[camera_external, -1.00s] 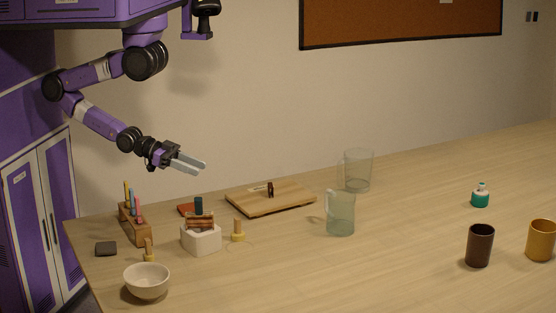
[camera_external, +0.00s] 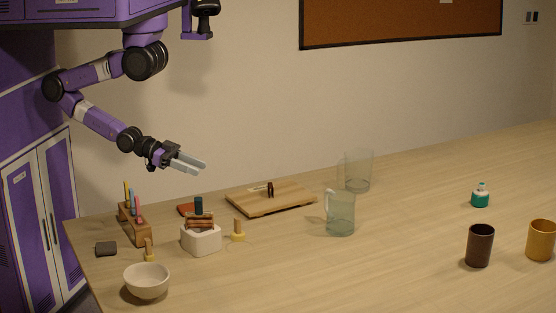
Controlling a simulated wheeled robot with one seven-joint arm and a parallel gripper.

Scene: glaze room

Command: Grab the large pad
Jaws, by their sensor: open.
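Two flat pad-like pieces lie on the table, and I cannot tell surely which is the larger. One is a dark grey pad (camera_external: 106,248) near the left table edge. My gripper (camera_external: 199,167) is open and empty, held in the air above the table's back left part, apart from both.
A wooden rack with coloured sticks (camera_external: 134,229), a white block-like holder (camera_external: 202,241), yellowish stamp-like pieces (camera_external: 238,233) and a white bowl (camera_external: 147,281) crowd the left. A wooden board (camera_external: 290,200) and clear pitcher (camera_external: 341,215) stand right of them. The table's centre front is clear.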

